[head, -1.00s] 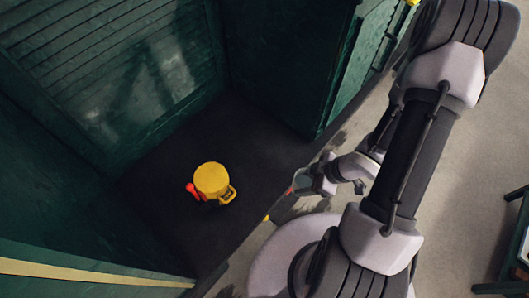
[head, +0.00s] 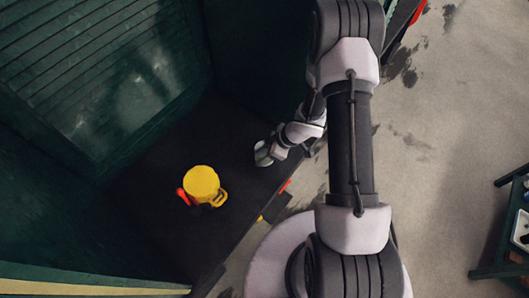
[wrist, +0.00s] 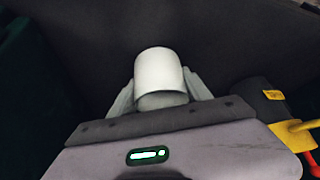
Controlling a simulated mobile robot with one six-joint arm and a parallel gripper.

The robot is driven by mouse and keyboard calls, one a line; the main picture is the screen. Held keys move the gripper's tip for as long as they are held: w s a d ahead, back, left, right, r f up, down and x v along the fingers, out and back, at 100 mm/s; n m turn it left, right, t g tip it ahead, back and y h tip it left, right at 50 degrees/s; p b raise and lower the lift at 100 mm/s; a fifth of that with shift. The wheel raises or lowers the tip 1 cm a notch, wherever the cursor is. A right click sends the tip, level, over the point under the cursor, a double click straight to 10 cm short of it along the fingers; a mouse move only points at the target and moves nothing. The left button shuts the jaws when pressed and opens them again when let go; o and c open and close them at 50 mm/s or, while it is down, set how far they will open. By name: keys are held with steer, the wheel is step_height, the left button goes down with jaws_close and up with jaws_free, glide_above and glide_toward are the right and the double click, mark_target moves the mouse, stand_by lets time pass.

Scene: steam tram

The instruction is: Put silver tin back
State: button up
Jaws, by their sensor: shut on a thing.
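The silver tin (wrist: 160,70) is a pale, smooth cylinder between the fingers of my gripper (wrist: 160,98) in the wrist view. My gripper is shut on it. In the head view my gripper (head: 270,148) is over the dark floor of the green enclosure, with the tin (head: 262,156) showing as a small grey shape at its end. I cannot tell whether the tin touches the surface below.
A dark can with a yellow lid and handle (head: 201,183) stands left of my gripper, with a red object (head: 183,196) beside it. Green walls (head: 100,75) enclose the back and left. The dark floor (head: 155,215) around the can is mostly clear.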

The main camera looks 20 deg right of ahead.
steer(key=shift+f, duration=0.15)
steer(key=o, duration=1.6)
steer(key=shift+c, duration=0.2)
steer(key=shift+d+r, duration=0.1)
steer(key=shift+r, duration=0.35)
steer(key=p+v, duration=0.4)
steer(key=v, duration=0.7)
steer(key=shift+d+r, duration=0.15)
steer(key=shift+s, duration=0.1)
